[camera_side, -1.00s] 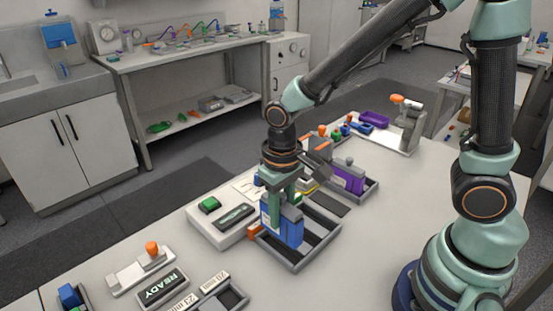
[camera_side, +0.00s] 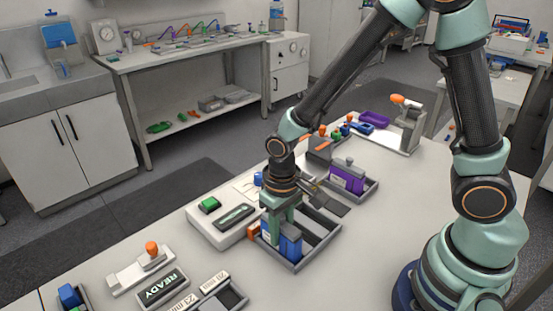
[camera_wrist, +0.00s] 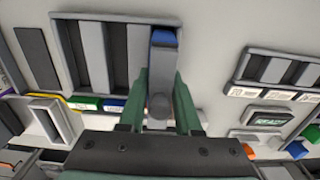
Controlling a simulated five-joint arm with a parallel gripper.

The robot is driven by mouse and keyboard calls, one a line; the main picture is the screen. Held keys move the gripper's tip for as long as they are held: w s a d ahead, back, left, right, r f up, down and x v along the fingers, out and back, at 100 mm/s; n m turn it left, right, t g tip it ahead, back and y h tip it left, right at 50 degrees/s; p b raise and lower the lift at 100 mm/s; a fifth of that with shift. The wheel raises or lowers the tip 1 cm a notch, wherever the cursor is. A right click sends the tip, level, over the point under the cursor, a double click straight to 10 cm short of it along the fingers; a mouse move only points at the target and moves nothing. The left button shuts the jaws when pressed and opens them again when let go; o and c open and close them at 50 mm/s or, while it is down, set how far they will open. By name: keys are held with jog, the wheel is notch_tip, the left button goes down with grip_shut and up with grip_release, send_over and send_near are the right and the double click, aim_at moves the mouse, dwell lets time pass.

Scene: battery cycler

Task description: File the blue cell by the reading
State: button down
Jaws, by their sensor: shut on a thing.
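The blue cell (camera_side: 290,243) is upright between the fingers of my gripper (camera_side: 281,222), at the near left end of a grey slotted tray (camera_side: 318,251). Its lower part is inside the tray; whether it touches the floor cannot be told. In the wrist view the cell (camera_wrist: 164,38) shows a blue end and a grey body at the right-hand side of the tray (camera_wrist: 118,17). My gripper (camera_wrist: 162,100) closes around its grey knob. A dark display (camera_side: 162,288) reads READY.
A white unit with a green button (camera_side: 209,205) stands left of the tray. A purple cell (camera_side: 347,178) sits in another tray behind it. The table to the right is clear.

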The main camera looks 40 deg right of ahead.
jog(key=shift+f, duration=0.2)
dwell(0.4)
jog(key=c, duration=0.5)
grip_release()
jog(key=shift+r, duration=0.1)
notch_tip(320, 180, up, 12)
jog(key=shift+f, duration=0.15)
jog(key=s+d+r+t, duration=0.1)
jog(key=d+r+t, duration=0.1)
jog(key=d+r, duration=0.1)
jog(key=s+d+r+t, duration=0.1)
jog(key=d+r, duration=0.2)
jog(key=d, duration=0.1)
jog(key=s+d+r+t, duration=0.1)
jog(key=d+r+t, duration=0.1)
jog(key=d+r, duration=0.1)
jog(key=shift+d+r+t, duration=0.2)
jog(key=shift+d+t, duration=0.1)
jog(key=shift+d, duration=0.1)
